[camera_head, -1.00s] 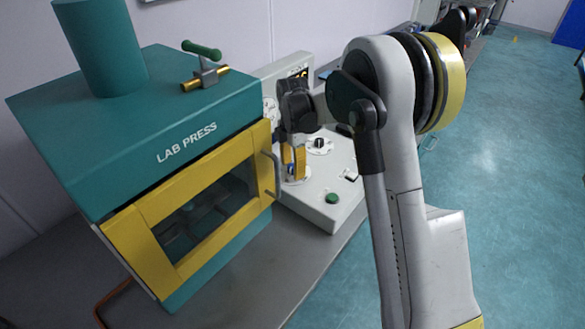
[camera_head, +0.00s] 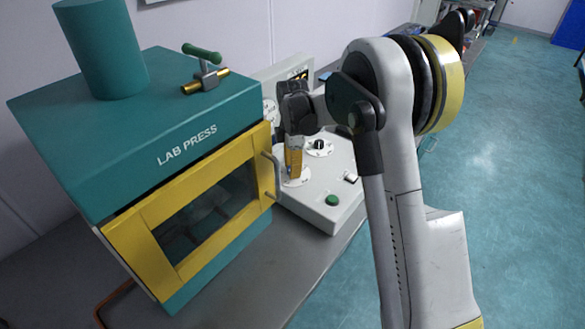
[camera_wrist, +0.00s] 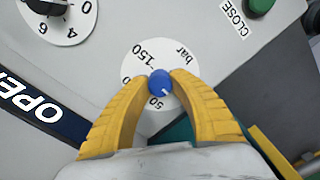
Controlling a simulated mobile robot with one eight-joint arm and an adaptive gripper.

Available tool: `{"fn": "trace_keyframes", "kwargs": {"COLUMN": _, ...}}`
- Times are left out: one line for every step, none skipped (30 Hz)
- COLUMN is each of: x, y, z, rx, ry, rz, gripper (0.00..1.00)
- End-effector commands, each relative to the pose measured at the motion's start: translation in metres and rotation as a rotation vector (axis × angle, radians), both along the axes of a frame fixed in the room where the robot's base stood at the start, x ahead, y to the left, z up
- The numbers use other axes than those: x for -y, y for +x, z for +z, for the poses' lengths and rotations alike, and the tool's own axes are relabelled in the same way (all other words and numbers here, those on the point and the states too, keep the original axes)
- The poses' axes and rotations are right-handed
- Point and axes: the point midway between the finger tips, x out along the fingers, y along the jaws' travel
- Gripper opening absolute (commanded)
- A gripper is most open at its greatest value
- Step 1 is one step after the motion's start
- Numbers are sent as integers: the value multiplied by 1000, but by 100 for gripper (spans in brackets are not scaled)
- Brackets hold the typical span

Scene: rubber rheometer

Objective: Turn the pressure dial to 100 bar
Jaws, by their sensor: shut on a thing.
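The pressure dial is a blue knob (camera_wrist: 160,83) on a round white scale (camera_wrist: 158,57) marked "bar", with 150 and 50 readable in the wrist view. A white mark on the knob points toward the lower right of that picture, near the 50 side. The 100 marking is not clearly readable. My gripper (camera_wrist: 160,80) has its two yellow fingers shut on the knob from both sides. In the head view my gripper (camera_head: 293,172) points down at the scale plate (camera_head: 296,179) on the control panel, and its fingers hide the knob.
Another dial (camera_wrist: 60,8) with digits sits at upper left in the wrist view. The green CLOSE button (camera_wrist: 260,5) is at upper right, and a dark OPEN label (camera_wrist: 40,112) at left. The lab press (camera_head: 190,190) stands close left of my gripper, its door handle (camera_head: 272,175) nearby.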

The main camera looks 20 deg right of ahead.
Motion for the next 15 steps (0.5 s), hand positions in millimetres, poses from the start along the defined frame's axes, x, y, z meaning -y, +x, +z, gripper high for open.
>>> {"fn": "trace_keyframes", "kwargs": {"x": 0, "y": 0, "z": 1, "rx": 0, "ry": 0, "rz": -39, "gripper": 0}}
{"fn": "trace_keyframes", "kwargs": {"x": 0, "y": 0, "z": 1, "rx": 0, "ry": 0, "rz": -67, "gripper": 0}}
{"fn": "trace_keyframes", "kwargs": {"x": 0, "y": 0, "z": 1, "rx": 0, "ry": 0, "rz": -105, "gripper": 0}}
{"fn": "trace_keyframes", "kwargs": {"x": 0, "y": 0, "z": 1, "rx": 0, "ry": 0, "rz": -134, "gripper": 0}}
{"fn": "trace_keyframes", "kwargs": {"x": 0, "y": 0, "z": 1, "rx": 0, "ry": 0, "rz": -162, "gripper": 0}}
{"fn": "trace_keyframes", "kwargs": {"x": 0, "y": 0, "z": 1, "rx": 0, "ry": 0, "rz": -201, "gripper": 0}}
{"fn": "trace_keyframes", "kwargs": {"x": 0, "y": 0, "z": 1, "rx": 0, "ry": 0, "rz": -229, "gripper": 0}}
{"fn": "trace_keyframes", "kwargs": {"x": 0, "y": 0, "z": 1, "rx": 0, "ry": 0, "rz": -258, "gripper": 0}}
{"fn": "trace_keyframes", "kwargs": {"x": 0, "y": 0, "z": 1, "rx": 0, "ry": 0, "rz": -296, "gripper": 0}}
{"fn": "trace_keyframes", "kwargs": {"x": 0, "y": 0, "z": 1, "rx": 0, "ry": 0, "rz": -325, "gripper": 0}}
{"fn": "trace_keyframes", "kwargs": {"x": 0, "y": 0, "z": 1, "rx": 0, "ry": 0, "rz": -353, "gripper": 0}}
{"fn": "trace_keyframes", "kwargs": {"x": 0, "y": 0, "z": 1, "rx": 0, "ry": 0, "rz": -392, "gripper": 0}}
{"fn": "trace_keyframes", "kwargs": {"x": 0, "y": 0, "z": 1, "rx": 0, "ry": 0, "rz": -420, "gripper": 0}}
{"fn": "trace_keyframes", "kwargs": {"x": 0, "y": 0, "z": 1, "rx": 0, "ry": 0, "rz": -448, "gripper": 0}}
{"fn": "trace_keyframes", "kwargs": {"x": 0, "y": 0, "z": 1, "rx": 0, "ry": 0, "rz": -487, "gripper": 0}}
